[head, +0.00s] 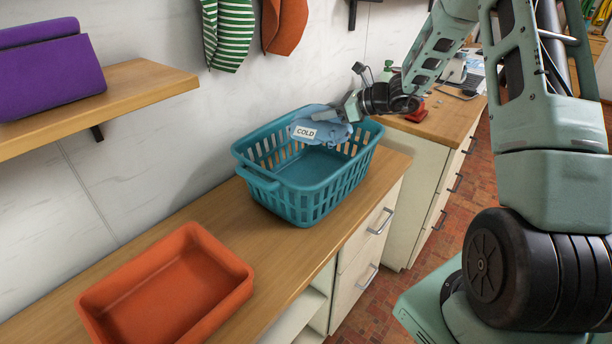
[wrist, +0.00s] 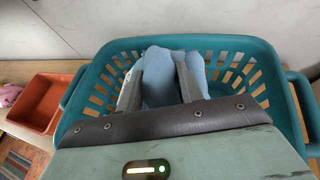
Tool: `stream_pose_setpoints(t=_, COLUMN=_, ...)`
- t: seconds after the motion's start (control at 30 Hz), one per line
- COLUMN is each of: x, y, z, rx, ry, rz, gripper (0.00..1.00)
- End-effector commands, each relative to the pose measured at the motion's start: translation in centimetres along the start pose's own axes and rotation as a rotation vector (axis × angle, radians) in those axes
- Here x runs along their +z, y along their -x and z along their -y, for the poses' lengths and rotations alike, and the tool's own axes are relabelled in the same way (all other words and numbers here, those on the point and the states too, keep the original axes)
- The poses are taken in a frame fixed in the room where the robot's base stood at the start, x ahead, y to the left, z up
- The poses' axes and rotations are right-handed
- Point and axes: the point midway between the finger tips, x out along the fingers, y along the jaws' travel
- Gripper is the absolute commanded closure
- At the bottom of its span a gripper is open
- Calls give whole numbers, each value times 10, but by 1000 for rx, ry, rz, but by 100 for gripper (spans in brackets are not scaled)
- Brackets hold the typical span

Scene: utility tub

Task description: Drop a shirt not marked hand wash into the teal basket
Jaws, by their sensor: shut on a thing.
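The teal basket (head: 285,190) stands on the wooden counter; its slotted walls also show in the wrist view (wrist: 240,50). A light blue shirt (head: 330,130) with a white label reading COLD hangs over the far right part of the basket. My gripper (head: 349,108) is shut on the shirt. In the wrist view my gripper's two fingers (wrist: 160,85) pinch the blue cloth (wrist: 160,75) between them, over the basket's opening. I cannot tell whether the shirt touches the basket. The visible basket floor is bare.
An orange tray (head: 170,290) sits empty in the head view at the front left of the counter (head: 300,255). A wall shelf (head: 140,90) at left holds a purple folded item (head: 50,70). A striped green cloth (head: 228,30) and an orange-brown cloth (head: 285,22) hang on the wall.

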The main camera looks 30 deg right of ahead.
Motion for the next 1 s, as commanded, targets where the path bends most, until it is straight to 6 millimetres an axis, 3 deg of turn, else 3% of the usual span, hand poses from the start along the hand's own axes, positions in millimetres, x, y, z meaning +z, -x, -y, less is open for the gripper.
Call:
stream_pose_setpoints(t=0.03, x=-10, y=-4, z=0, rx=1, ry=0, rz=1, gripper=92)
stream_pose_setpoints(t=0.2, x=-21, y=-9, z=0, rx=0, ry=1, rz=1, gripper=92)
stream_pose_setpoints(t=0.5, x=-22, y=-9, z=0, rx=-1, ry=1, rz=2, gripper=92)
stream_pose_setpoints(t=0.53, x=-22, y=-9, z=0, rx=-1, ry=1, rz=2, gripper=58)
stream_pose_setpoints(t=0.6, x=-22, y=-9, z=0, rx=-1, ry=1, rz=1, gripper=38)
stream_pose_setpoints(t=1.0, x=-23, y=-2, z=1, rx=-2, ry=2, rz=0, gripper=38)
